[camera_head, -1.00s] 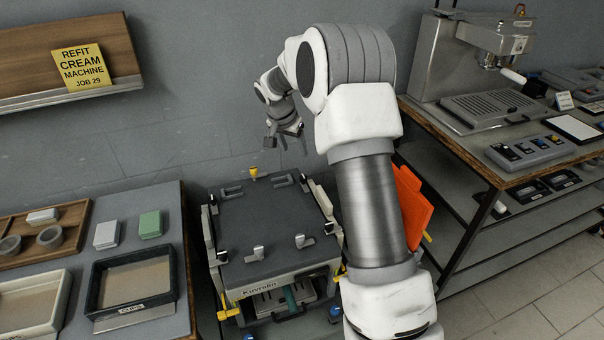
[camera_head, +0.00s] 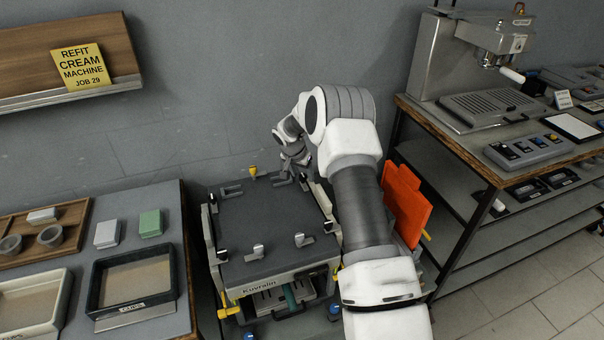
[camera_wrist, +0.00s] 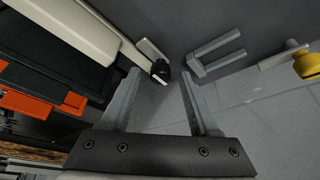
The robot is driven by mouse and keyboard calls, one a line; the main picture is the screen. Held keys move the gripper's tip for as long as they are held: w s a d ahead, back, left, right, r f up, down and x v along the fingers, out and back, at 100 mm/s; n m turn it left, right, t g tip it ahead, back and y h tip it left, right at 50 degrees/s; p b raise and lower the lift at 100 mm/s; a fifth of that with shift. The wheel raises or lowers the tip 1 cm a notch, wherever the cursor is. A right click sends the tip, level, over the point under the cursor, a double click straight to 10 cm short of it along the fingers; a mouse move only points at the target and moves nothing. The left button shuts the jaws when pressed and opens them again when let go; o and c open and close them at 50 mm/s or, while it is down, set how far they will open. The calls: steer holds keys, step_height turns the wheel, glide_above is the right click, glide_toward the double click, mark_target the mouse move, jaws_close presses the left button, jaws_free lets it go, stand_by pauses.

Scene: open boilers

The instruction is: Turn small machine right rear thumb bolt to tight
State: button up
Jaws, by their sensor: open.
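The small machine (camera_head: 275,225) stands in the middle of the head view, a dark flat-topped unit with "Kuvralin" on its front. In the wrist view, a black thumb bolt (camera_wrist: 161,69) with a white mark sits at the end of a cream bar (camera_wrist: 95,30) at the machine's right rear corner. My gripper (camera_wrist: 161,78) is open, its two grey fingers on either side of the bolt with visible gaps. Contact with the bolt cannot be told. In the head view my gripper (camera_head: 297,160) is over that corner and largely hides the bolt.
A grey bracket (camera_wrist: 215,50) and a yellow knob (camera_wrist: 307,66) lie to the right in the wrist view. An orange panel (camera_head: 405,205) stands right of the machine. A workbench with a coffee machine (camera_head: 470,65) is further right. A left table holds a black tray (camera_head: 150,257).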

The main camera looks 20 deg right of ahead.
jaws_close()
stand_by(0.3)
steer(key=shift+f+n, duration=0.1)
steer(key=shift+n, duration=0.2)
steer(key=n+y+b, duration=0.1)
steer(key=n, duration=0.2)
steer(key=shift+d+n+t, duration=0.15)
steer(key=shift+n+t, duration=0.25)
steer(key=n+y, duration=0.1)
steer(key=n, duration=0.1)
steer(key=n+y, duration=0.1)
steer(key=n, duration=0.2)
steer(key=shift+d+t+y, duration=0.15)
steer(key=shift+t+y, duration=0.15)
steer(key=n, duration=0.2)
steer(key=n+y, duration=0.1)
steer(key=n, duration=0.1)
steer(key=shift+d+n+y+b, duration=0.1)
steer(key=shift+n+y+b, duration=0.2)
steer(key=shift+b, duration=0.1)
steer(key=shift+n+g+y+b, duration=0.5)
steer(key=shift+n+g+b, duration=0.2)
steer(key=shift+n, duration=1.2)
